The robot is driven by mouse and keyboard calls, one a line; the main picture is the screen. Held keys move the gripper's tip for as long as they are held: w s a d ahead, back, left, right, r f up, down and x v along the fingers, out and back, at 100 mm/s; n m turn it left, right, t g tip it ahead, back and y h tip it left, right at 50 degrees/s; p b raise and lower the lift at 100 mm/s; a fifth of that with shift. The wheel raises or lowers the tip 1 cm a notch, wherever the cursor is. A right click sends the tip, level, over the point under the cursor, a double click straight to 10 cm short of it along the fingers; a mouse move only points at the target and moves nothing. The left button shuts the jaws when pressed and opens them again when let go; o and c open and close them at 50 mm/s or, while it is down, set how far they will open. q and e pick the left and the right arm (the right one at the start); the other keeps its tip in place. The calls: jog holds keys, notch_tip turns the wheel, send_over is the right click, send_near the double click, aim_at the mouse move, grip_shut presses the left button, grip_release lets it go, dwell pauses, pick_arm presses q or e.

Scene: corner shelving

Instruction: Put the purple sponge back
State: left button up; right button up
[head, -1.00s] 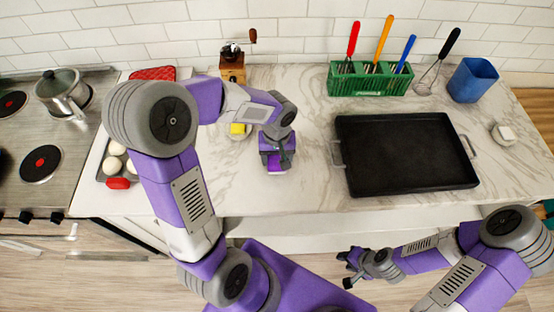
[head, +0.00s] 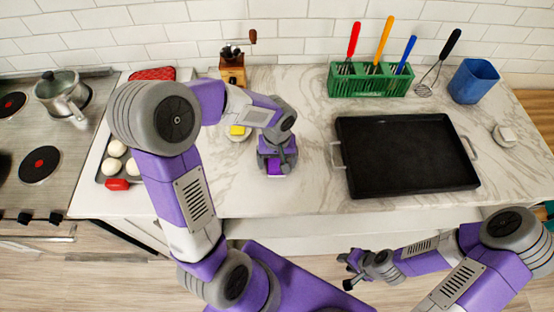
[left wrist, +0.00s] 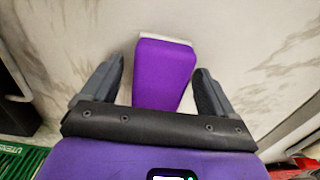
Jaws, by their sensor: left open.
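The purple sponge (left wrist: 165,72), with a pale layer along one edge, lies on the marble counter in the left wrist view. It sits between the two open fingers of my left gripper (left wrist: 157,80), with a gap on each side. In the head view my left gripper (head: 276,158) points down over the sponge (head: 275,170), which it partly hides. My right gripper (head: 350,270) is away from the counter at the lower right, with its fingers apart and nothing visible between them.
A small dish with a yellow sponge (head: 237,130) stands behind my left gripper. A dish with a pale block (head: 503,134) is at the far right. A black tray (head: 405,155), a green utensil rack (head: 362,82) and a blue cup (head: 473,81) occupy the right side.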

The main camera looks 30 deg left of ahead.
aim_at(277, 160)
pick_arm(q)
notch_tip(277, 160, up, 12)
jog(key=p, duration=0.2)
dwell(0.5)
